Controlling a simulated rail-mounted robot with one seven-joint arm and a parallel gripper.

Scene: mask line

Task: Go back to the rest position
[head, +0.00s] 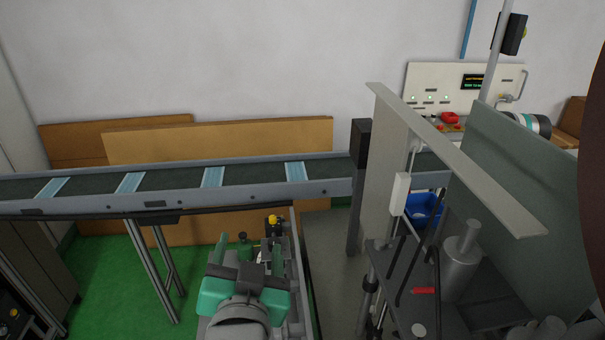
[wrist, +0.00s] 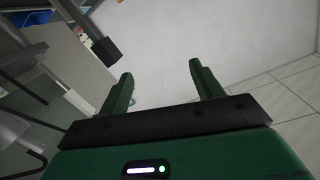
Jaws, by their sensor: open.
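My gripper (head: 248,244) is green with a dark bar across it. In the head view it is low in the middle, on the near side of the conveyor. In the wrist view the two fingers (wrist: 161,78) stand wide apart with nothing between them, against a pale wall.
A conveyor (head: 260,178) with several light blue pieces (head: 213,177) runs across the back. A grey machine with an upright panel (head: 385,165) and a metal cylinder (head: 461,265) stands to the right. A blue bin (head: 424,212) is behind it. Green floor (head: 110,270) is open at left.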

